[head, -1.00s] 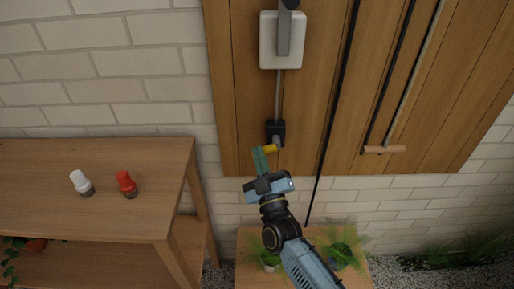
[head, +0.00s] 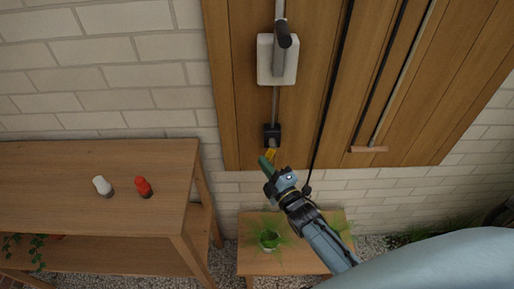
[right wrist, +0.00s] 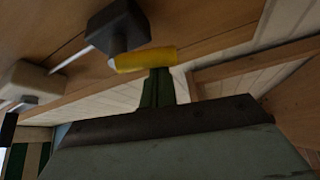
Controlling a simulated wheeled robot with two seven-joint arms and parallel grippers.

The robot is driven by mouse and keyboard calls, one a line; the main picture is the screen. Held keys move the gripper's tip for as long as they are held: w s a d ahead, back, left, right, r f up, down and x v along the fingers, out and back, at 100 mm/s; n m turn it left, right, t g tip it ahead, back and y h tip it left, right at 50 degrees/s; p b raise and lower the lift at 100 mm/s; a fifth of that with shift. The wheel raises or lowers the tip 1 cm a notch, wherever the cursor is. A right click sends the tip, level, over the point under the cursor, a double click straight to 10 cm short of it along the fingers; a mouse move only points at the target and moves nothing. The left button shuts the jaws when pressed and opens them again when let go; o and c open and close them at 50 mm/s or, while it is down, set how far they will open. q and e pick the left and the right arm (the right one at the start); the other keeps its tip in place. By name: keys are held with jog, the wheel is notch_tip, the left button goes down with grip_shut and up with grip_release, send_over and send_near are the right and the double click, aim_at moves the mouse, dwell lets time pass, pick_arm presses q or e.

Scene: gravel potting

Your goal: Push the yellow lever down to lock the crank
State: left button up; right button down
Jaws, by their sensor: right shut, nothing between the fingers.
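The yellow lever (head: 271,154) sits under a black block (head: 272,134) low on the wooden panel and slants downward. In the right wrist view the yellow lever (right wrist: 146,59) lies across the tips of my fingers, below the black block (right wrist: 119,27). My right gripper (head: 266,164) has its green fingers shut and empty, with the tips at the lever. They look to be touching it, but exact contact is hard to tell. The crank (head: 279,55), a grey arm with a dark knob, is on a white plate above. My left gripper is out of view.
A wooden table (head: 80,180) at left holds a white-capped shaker (head: 102,186) and a red one (head: 143,187). A low stand (head: 285,262) with green plants is below my right arm. Dark cords and a rod hang on the panel to the right.

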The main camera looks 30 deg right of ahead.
jog(key=shift+s+d+f+n+g+p, duration=0.15)
jog(key=shift+d+n+g+p, duration=0.2)
jog(key=shift+n+p, duration=0.35)
jog(key=shift+s+d+f+n+g+p, duration=0.1)
jog(key=shift+d+n+g+p, duration=0.1)
jog(key=shift+n+g+p, duration=0.4)
jog(key=s+a, duration=0.3)
jog(key=s, duration=0.6)
jog(key=shift+f, duration=0.1)
